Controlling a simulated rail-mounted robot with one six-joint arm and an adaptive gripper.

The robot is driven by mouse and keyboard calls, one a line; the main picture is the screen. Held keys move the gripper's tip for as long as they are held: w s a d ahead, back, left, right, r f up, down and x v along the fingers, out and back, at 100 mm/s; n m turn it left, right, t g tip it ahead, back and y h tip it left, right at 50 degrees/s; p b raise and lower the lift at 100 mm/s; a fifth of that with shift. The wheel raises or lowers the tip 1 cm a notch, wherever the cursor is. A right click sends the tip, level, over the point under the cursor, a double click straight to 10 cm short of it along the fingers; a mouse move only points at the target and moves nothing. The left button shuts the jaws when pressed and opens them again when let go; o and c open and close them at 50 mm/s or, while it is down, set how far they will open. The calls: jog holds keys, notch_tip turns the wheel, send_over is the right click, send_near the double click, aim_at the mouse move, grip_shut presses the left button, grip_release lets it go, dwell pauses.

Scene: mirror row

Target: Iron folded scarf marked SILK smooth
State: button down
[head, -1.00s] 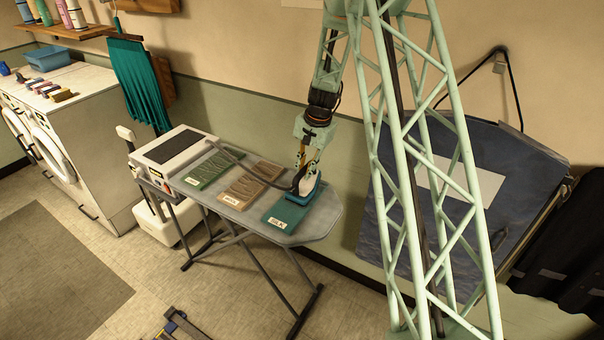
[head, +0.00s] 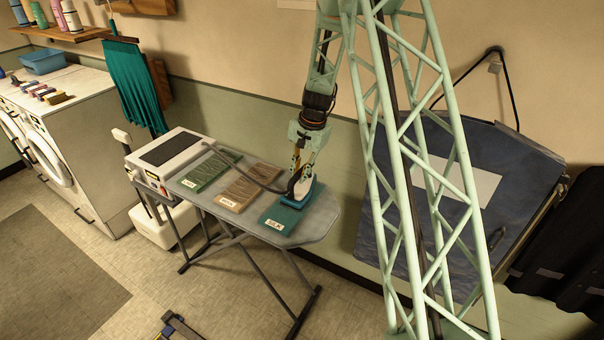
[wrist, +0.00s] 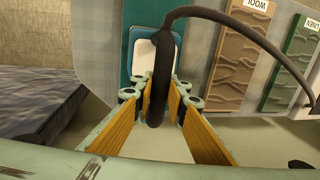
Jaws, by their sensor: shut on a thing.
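The teal folded scarf marked SILK (head: 283,217) lies at the right end of the ironing board. Its visible part looks flat, without the creases of the other two cloths. The iron (head: 304,191), white with a blue base, rests on the scarf's back right part and hides it there. My gripper (head: 297,172) is above the iron, shut on its dark handle. In the wrist view the handle (wrist: 160,95) runs between my yellow-padded fingers (wrist: 160,112), with the iron's white top (wrist: 142,62) beyond.
Creased WOOL (head: 240,188) and LINEN (head: 205,173) cloths lie to the left on the grey ironing board (head: 322,215). A dark hose arches over them from the station (head: 168,152) at the board's left end to the iron.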

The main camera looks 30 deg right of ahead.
jog(key=shift+s+a+b, duration=1.95)
jog(key=shift+s+a, duration=2.35)
jog(key=shift+a, duration=2.55)
notch_tip(320, 180, up, 8)
jog(key=p, duration=0.5)
jog(key=shift+w+r, duration=0.1)
